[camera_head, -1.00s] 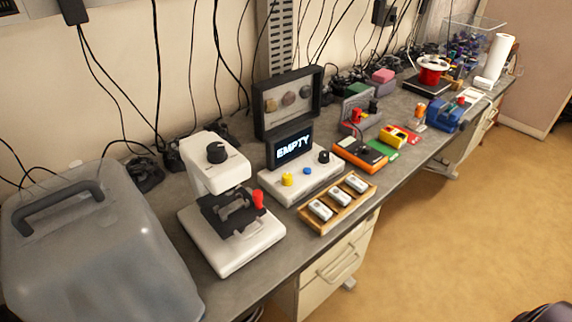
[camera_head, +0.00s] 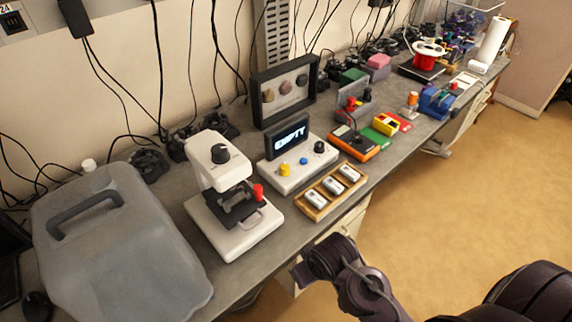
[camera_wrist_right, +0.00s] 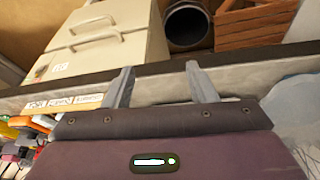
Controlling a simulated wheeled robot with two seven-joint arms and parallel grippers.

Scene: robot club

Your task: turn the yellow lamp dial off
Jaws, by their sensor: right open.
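A small yellow dial (camera_head: 284,170) stands upright on the left of a white console (camera_head: 297,178), below a dark screen reading "EMPTY" (camera_head: 291,137). A blue button (camera_head: 304,161) and a black knob (camera_head: 320,147) are on the same console. My right arm enters the head view from the lower right, in front of the bench and apart from the dial. In the right wrist view my right gripper (camera_wrist_right: 160,68) is open and empty, with its two fingers spread near the bench edge. The dial cannot be made out there. My left gripper is not in view.
A white microscope (camera_head: 237,220) stands left of the console; a wooden tray (camera_head: 319,211) with white pieces lies in front. A grey case (camera_head: 120,250) fills the bench's left end. The wrist view shows drawers (camera_wrist_right: 105,45) and a wooden crate (camera_wrist_right: 255,25) under the bench.

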